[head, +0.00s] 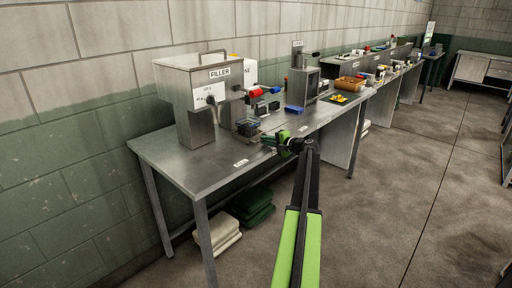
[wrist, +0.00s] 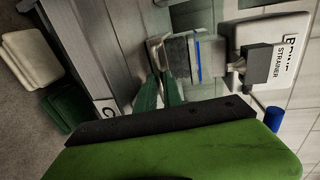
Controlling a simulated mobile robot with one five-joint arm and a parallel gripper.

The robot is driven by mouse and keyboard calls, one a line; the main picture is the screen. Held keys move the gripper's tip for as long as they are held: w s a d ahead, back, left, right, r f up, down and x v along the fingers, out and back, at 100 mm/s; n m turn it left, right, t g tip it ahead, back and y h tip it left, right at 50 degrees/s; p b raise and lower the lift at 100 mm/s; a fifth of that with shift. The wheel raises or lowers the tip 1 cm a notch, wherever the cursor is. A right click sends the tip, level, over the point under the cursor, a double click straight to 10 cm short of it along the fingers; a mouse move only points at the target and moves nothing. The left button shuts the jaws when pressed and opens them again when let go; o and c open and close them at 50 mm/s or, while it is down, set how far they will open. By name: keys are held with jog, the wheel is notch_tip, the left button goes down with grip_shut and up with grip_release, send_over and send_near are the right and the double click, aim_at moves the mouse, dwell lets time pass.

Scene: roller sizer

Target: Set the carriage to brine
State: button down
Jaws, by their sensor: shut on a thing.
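My gripper (head: 283,141) reaches over the front edge of the steel table. In the wrist view its green fingertips (wrist: 160,92) are closed at a thin metal loop handle on a grey block (wrist: 190,58) with a blue stripe. The block may be the carriage; I cannot read a name on it. Behind that is a white box (wrist: 240,35) with a partly hidden label starting with B, perhaps BRINE. In the head view a white box (head: 250,68) stands behind the FILLER machine, its label partly hidden.
The FILLER machine (head: 200,95) stands at the table's left. A blue block (head: 294,109), a yellow-topped tray (head: 340,98) and a basket (head: 350,83) lie farther along. Folded cloths (head: 217,234) lie below. The table's front left (head: 190,172) is clear. Floor is open at right.

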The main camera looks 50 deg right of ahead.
jog(key=shift+d, duration=1.85)
jog(key=c, duration=1.8)
grip_release()
jog(key=shift+o, duration=0.2)
jog(key=p+v, duration=0.3)
jog(key=v, duration=1.4)
jog(key=shift+s, duration=0.2)
jog(key=shift+r, duration=0.1)
